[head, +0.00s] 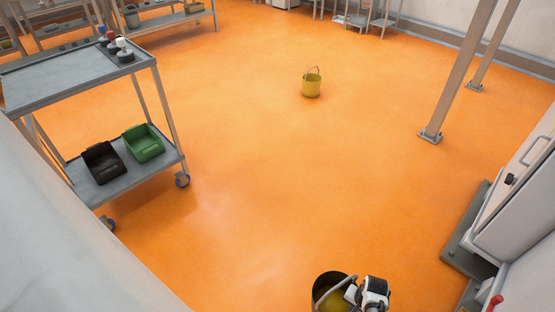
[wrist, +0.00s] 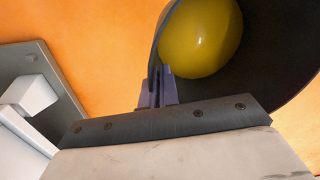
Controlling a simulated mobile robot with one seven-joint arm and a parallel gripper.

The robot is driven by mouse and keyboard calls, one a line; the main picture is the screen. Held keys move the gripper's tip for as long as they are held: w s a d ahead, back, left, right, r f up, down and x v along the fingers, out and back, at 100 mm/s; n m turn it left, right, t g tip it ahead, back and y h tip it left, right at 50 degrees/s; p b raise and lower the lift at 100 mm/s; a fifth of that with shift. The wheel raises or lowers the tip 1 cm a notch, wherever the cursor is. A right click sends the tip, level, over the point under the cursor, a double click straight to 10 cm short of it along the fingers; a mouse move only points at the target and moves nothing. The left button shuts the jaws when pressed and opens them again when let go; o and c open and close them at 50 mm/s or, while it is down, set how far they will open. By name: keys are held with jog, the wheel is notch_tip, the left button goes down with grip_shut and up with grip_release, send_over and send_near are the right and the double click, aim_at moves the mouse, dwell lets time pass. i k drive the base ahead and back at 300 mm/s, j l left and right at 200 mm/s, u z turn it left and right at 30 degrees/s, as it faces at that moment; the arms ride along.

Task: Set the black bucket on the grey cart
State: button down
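The black bucket (head: 322,281) is at the bottom of the head view, cut off by the frame edge, with a grey handle. Something smooth, round and yellow (wrist: 201,36) lies inside it. My gripper (head: 352,294) is at the bucket's right side. In the wrist view my gripper (wrist: 156,88) has its two fingers closed on the bucket's rim, one on each side of the wall (wrist: 280,75). I cannot tell whether the bucket is clear of the floor. The grey cart (head: 62,82) stands at the left, with an upper and a lower shelf and blue-grey wheels.
Small capped containers (head: 115,48) stand at the back of the cart's top. A black bin (head: 103,163) and a green bin (head: 144,143) fill much of its lower shelf. A yellow bucket (head: 312,87) stands on open orange floor. Posts (head: 460,75) and a white cabinet (head: 515,200) are right.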

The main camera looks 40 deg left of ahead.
aim_at(50, 76)
jog(key=i+j+u, duration=0.1)
jog(key=u, duration=0.35)
jog(key=i+j+u, duration=0.1)
jog(key=u, duration=0.35)
jog(key=i+u, duration=0.7)
jog(key=i+l+u, duration=0.1)
jog(key=i, duration=0.4)
jog(key=i+l+u, duration=0.1)
jog(key=i+l, duration=0.15)
jog(key=i, duration=0.25)
